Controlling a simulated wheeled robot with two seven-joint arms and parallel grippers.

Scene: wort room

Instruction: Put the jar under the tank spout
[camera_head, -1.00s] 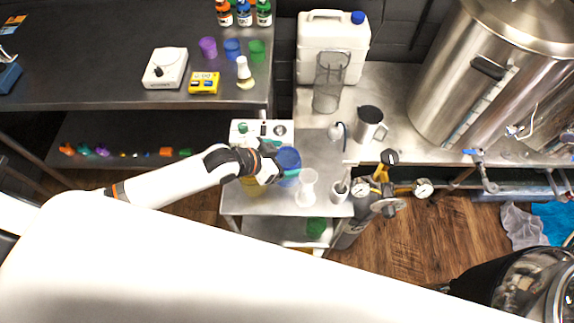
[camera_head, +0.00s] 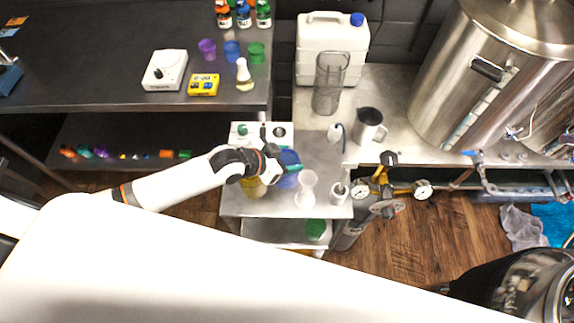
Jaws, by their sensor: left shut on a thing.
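A blue jar-like vessel (camera_head: 290,157) is at the small steel cart, partly hidden by my left gripper (camera_head: 283,170). The gripper is shut on it, though the contact is mostly hidden, and I cannot tell whether the vessel touches the cart top. The big steel tank (camera_head: 475,100) stands on the bench at the right. Its spout with a blue-handled valve (camera_head: 476,155) sticks out low at the front, well to the right of the gripper. My right gripper is not in view.
The cart top (camera_head: 320,165) also holds a clear beaker (camera_head: 307,188), a small cup with a tool (camera_head: 338,192) and a yellow vessel (camera_head: 254,188) beside my gripper. A gas cylinder with gauges (camera_head: 385,188) stands between cart and spout. A steel jug (camera_head: 368,125) is on the bench.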

